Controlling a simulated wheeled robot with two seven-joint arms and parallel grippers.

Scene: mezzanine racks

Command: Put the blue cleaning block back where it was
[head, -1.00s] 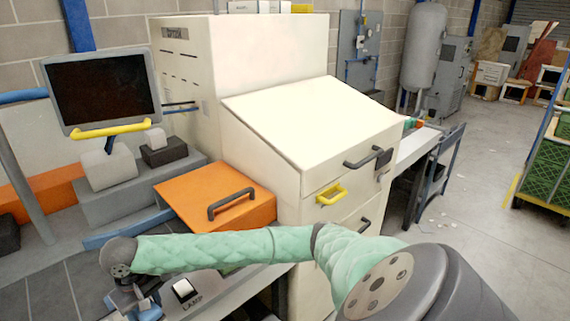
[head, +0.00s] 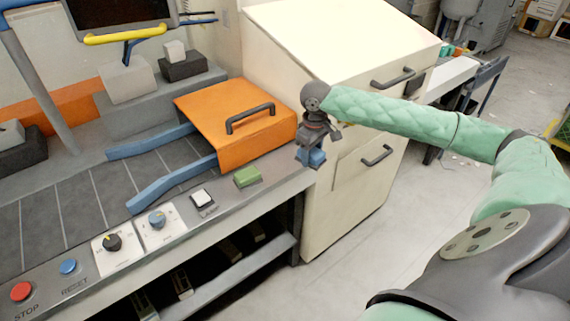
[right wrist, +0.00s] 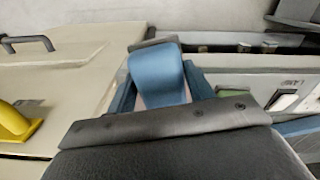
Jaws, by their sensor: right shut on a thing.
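My right gripper (head: 311,150) is shut on the blue cleaning block (head: 311,160) and points down, just right of the orange hood (head: 222,150) and by the cream cabinet's front in the head view. The block hangs in the air, clear of the console edge as far as I can tell. In the right wrist view the blue block (right wrist: 158,75) sits between the fingers, with its lower part hidden by the dark gripper body. My left gripper is not in view.
The console has a green block (head: 247,176), a white rocker switch (head: 202,198), knobs and a red stop button (head: 21,291). The cream cabinet (head: 350,190) stands right of it, with grey handles. A yellow handle (right wrist: 15,120) shows in the wrist view. Floor at right is open.

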